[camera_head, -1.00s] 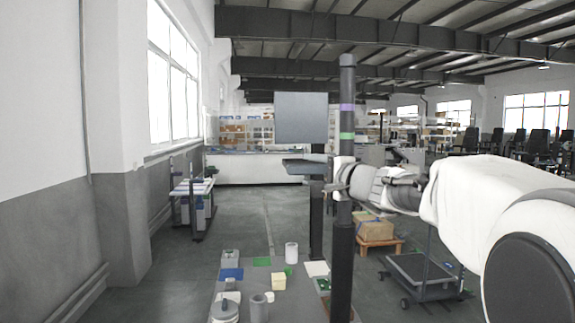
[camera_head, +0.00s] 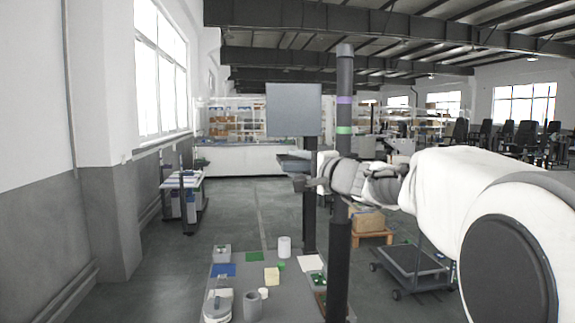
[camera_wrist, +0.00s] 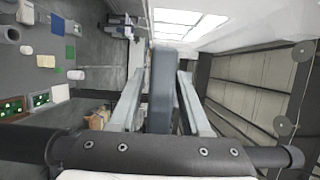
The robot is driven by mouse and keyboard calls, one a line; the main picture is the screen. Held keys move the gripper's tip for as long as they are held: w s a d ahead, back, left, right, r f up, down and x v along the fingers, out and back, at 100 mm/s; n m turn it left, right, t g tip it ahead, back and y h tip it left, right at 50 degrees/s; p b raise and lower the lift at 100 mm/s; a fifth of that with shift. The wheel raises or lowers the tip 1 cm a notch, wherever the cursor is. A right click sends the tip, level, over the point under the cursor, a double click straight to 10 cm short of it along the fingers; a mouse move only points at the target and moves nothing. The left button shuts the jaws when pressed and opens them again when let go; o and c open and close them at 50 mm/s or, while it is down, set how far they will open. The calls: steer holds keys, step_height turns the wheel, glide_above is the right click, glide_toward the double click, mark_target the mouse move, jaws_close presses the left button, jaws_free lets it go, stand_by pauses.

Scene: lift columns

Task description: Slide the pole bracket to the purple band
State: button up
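A tall dark pole (camera_head: 343,72) carries a purple band (camera_head: 344,100) with a green band (camera_head: 344,130) below it. My gripper (camera_head: 301,184) is left of the pole, and my wrist covers part of the pole below the green band. A grey-blue piece (camera_head: 294,162), which looks like the bracket, is just above my gripper, lower than both bands. In the wrist view, my gripper's two fingers (camera_wrist: 161,95) are spread on either side of a grey-blue bar (camera_wrist: 162,90), with gaps visible. I cannot tell whether this bar is the bracket, and no firm contact shows.
A square grey panel (camera_head: 294,110) stands above the grey-blue piece, by a black column (camera_head: 310,225). A low grey table (camera_head: 240,300) below holds cups, coloured pads and small boxes. A cart (camera_head: 412,268) and a carton (camera_head: 368,219) stand at right.

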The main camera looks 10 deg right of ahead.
jaws_close()
steer(key=shift+r, duration=0.15)
stand_by(1.0)
